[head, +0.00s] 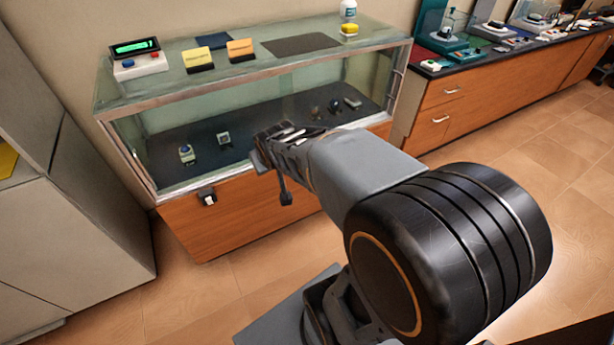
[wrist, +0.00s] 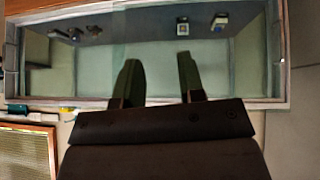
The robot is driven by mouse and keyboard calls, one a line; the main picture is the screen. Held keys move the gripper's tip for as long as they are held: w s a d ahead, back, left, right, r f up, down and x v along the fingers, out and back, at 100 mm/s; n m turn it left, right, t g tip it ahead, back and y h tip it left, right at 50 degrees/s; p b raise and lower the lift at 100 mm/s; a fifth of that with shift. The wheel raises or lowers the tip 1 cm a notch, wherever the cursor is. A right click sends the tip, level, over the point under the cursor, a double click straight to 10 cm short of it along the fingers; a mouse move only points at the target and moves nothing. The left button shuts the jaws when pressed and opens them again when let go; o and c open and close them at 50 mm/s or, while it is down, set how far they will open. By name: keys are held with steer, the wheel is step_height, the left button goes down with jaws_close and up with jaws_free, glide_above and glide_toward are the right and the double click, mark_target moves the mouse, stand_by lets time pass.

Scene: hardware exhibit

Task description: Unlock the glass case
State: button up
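The glass case (head: 253,102) is a long metal-framed display box on a wooden base, with small items inside. A small black lock-like fitting (head: 208,198) with a white part sits at the lower front edge, left of my gripper. I cannot read its state. My gripper (head: 262,150) is in front of the case's middle. The wrist view shows my gripper (wrist: 156,62) with two dark fingers apart and nothing visible between them. The case (wrist: 205,83) is behind the fingers and appears upside down there. I see no key that I can make out.
A grey cabinet (head: 70,215) stands at the left. A wooden counter (head: 480,100) is at the right. The tiled floor is clear.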

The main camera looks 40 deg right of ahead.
steer(key=w+d+f+t+h+b, duration=0.1)
steer(key=w+d+f+b, duration=0.25)
steer(key=f, duration=0.25)
steer(key=w+d+f+t+b, duration=0.2)
steer(key=w+d+f+b, duration=0.1)
steer(key=d+f, duration=0.3)
steer(key=w+d+f+t+h+b, duration=0.1)
steer(key=w+d+f+b, duration=0.25)
steer(key=f, duration=0.35)
steer(key=d+f+t+y+b, duration=0.1)
steer(key=d+f+t+b, duration=0.2)
steer(key=d+f+b, duration=0.45)
steer(key=d+f+t+b, duration=0.2)
steer(key=f+t+b, duration=0.2)
steer(key=f, duration=0.7)
steer(key=w+d+b, duration=0.1)
steer(key=w+b, duration=0.1)
steer(key=w, duration=1.1)
steer(key=shift+d+m+b, duration=0.3)
jaws_close()
